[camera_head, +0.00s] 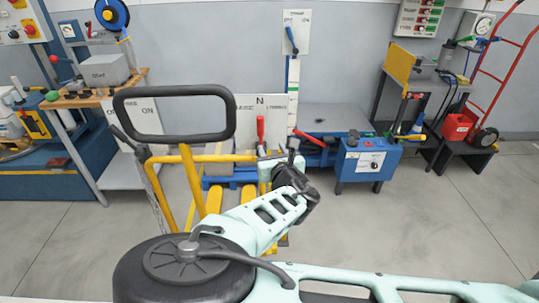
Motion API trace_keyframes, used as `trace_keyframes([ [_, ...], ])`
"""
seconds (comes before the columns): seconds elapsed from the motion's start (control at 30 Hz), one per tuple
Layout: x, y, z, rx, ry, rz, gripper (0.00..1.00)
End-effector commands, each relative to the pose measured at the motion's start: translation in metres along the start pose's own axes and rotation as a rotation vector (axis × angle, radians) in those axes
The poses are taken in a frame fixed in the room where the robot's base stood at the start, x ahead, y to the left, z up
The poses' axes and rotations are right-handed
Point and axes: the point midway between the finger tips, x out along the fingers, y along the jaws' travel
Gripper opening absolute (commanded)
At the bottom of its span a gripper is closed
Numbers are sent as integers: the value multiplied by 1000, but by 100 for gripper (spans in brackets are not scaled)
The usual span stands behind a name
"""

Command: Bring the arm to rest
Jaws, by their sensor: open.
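My arm reaches from the lower right, folds at a large black joint at the lower left, and its pale green forearm runs up to a dark wrist near the middle. My gripper (280,160) is at the end of this arm, small in the view and partly merged with the equipment behind it. It shows nothing held. It is in front of the yellow and blue equipment, close in the picture to a red upright handle (260,130). Whether it touches anything there cannot be told.
A black loop handle (175,92) on a yellow frame (192,180) stands just left of my wrist. A blue box (367,160) is to the right. A workbench (95,100) stands at left, and a red hand truck (500,60) at far right. The grey floor (440,215) at right is clear.

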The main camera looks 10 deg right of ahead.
Motion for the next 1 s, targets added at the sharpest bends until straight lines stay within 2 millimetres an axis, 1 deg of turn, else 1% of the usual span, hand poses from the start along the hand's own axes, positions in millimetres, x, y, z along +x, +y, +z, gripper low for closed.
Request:
trace_keyframes([
  [0.57,1,-2,1,1,0,-1,44],
  [0.63,0,-12,-5,59,32,-36,44],
  [0.67,-1,-18,-9,100,54,-60,44],
  [0.77,-12,-44,-32,310,162,-181,44],
  [0.8,-20,-54,-43,421,215,-244,44],
  [0.83,-26,-59,-52,510,257,-295,44],
  [0.9,-46,-67,-70,718,351,-417,44],
  [0.97,-66,-68,-83,885,427,-520,44],
  [1.0,-79,-66,-88,994,472,-587,44],
])
